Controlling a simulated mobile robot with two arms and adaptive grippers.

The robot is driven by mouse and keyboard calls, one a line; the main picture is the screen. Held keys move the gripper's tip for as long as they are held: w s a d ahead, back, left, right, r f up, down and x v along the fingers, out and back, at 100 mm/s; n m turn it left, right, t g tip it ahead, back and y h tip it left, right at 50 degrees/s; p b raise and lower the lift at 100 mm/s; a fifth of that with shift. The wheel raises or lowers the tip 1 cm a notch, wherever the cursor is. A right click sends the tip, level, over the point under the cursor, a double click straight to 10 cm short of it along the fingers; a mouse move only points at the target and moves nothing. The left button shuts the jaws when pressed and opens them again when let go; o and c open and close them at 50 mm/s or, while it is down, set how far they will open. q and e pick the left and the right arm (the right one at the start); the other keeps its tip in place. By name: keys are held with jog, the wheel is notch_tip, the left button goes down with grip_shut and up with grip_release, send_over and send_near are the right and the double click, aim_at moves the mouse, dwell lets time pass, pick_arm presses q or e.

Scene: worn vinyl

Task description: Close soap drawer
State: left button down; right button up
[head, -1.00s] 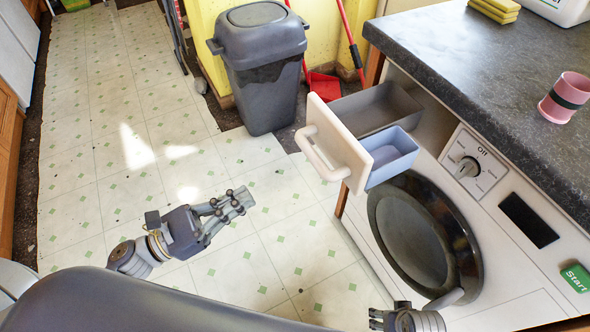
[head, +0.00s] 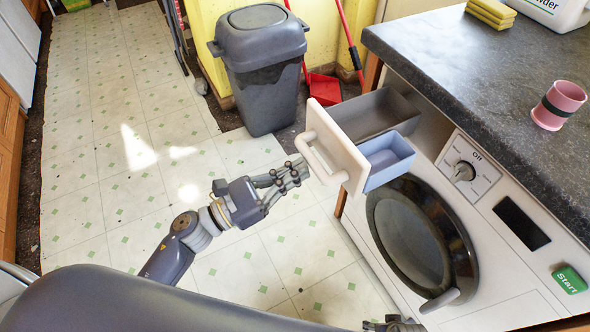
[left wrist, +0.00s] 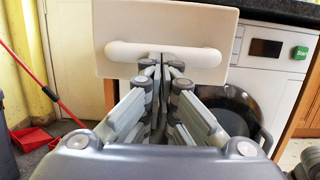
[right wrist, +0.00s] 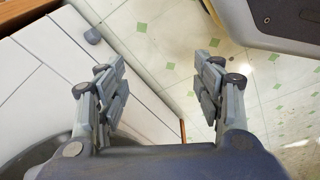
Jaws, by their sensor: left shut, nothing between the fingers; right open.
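The soap drawer (head: 350,140) of the washing machine (head: 400,235) stands pulled out, with a white front, a bar handle (head: 318,160) and grey and blue compartments. My left gripper (head: 298,170) is shut and empty, its fingertips close to the drawer's handle. In the left wrist view the fingers (left wrist: 162,62) point at the middle of the handle (left wrist: 205,57) on the drawer front (left wrist: 170,25); I cannot tell whether they touch it. My right gripper (right wrist: 160,85) is open and empty, low near the machine; only a little of it shows in the head view.
A dark worktop (head: 480,85) lies above the machine, holding a pink cup (head: 558,105), yellow sponges (head: 491,9) and a white detergent bottle (head: 555,12). A grey bin (head: 260,75) and a red dustpan (head: 324,88) stand behind the drawer. The tiled floor at left is clear.

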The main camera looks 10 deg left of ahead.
pick_arm(q)
jog(key=b, duration=0.2)
send_near(375, 138)
jog(key=w+f, duration=0.1)
jog(key=w+d, duration=0.1)
jog(key=w, duration=0.1)
jog(key=w+d+f, duration=0.1)
jog(key=w, duration=0.1)
jog(key=shift+w+f, duration=0.15)
jog(key=shift+f, duration=0.15)
jog(key=x, duration=0.2)
jog(key=f+b+x, duration=0.1)
jog(key=x, duration=0.4)
jog(key=shift+w+d+f, duration=0.1)
jog(key=shift+w+d, duration=0.05)
jog(key=shift+d, duration=0.1)
jog(key=shift+w+d, duration=0.25)
pick_arm(e)
jog(key=w+r, duration=0.3)
jog(key=r, duration=0.8)
jog(key=shift+w+a+t, duration=0.15)
jog(key=shift+t, duration=0.25)
